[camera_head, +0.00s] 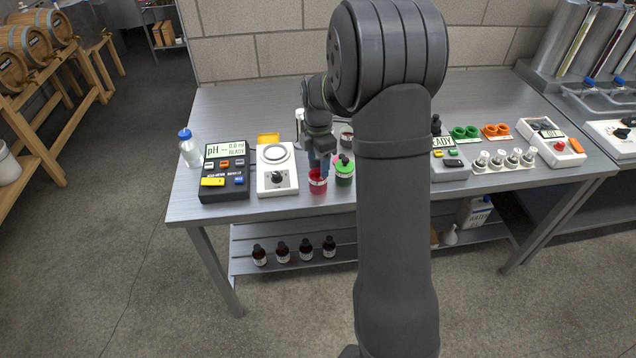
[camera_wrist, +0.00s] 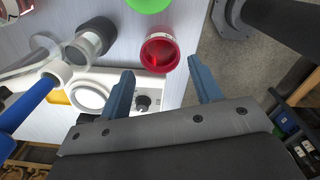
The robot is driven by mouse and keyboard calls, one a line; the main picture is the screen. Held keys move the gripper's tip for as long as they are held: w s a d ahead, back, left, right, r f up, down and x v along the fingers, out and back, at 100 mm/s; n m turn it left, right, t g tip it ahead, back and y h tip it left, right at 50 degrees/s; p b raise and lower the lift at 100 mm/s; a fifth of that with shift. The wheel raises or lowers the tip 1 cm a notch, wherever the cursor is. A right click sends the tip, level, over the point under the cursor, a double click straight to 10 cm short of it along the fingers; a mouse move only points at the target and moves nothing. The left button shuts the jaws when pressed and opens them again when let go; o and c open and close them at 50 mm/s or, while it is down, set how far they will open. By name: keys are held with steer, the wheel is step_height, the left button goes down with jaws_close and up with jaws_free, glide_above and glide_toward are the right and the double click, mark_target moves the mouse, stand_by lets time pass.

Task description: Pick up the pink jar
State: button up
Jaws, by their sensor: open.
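The pink jar (camera_head: 317,185), a deep crimson-pink open cup, stands near the front edge of the metal bench. In the wrist view the pink jar (camera_wrist: 160,52) shows its open mouth and red inside, beyond and between the two fingertips. My gripper (camera_head: 320,163) points down over the jar in the head view. In the wrist view my gripper (camera_wrist: 160,73) has its blue-grey fingers spread wide with nothing between them. I cannot tell whether the fingertips reach below the rim.
A green jar (camera_head: 344,175) stands close to the right of the pink jar. A white stirrer unit (camera_head: 276,184) with a dial is close to its left. A black pH meter (camera_head: 225,180) and a blue-capped bottle (camera_head: 189,150) stand further left. Instruments fill the right side.

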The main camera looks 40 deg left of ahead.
steer(key=r+m, duration=0.1)
steer(key=m, duration=0.1)
step_height(320, 180, up, 8)
steer(key=r+m, duration=0.1)
steer(key=m, duration=1.4)
glide_above(318, 178)
steer(key=s+d, duration=0.2)
steer(key=f, duration=1.2)
steer(key=shift+a, duration=0.2)
steer(key=shift+w+a+f, duration=0.1)
steer(key=shift+f, duration=2.65)
steer(key=c, duration=0.8)
steer(key=shift+c, duration=0.2)
steer(key=shift+r, duration=0.15)
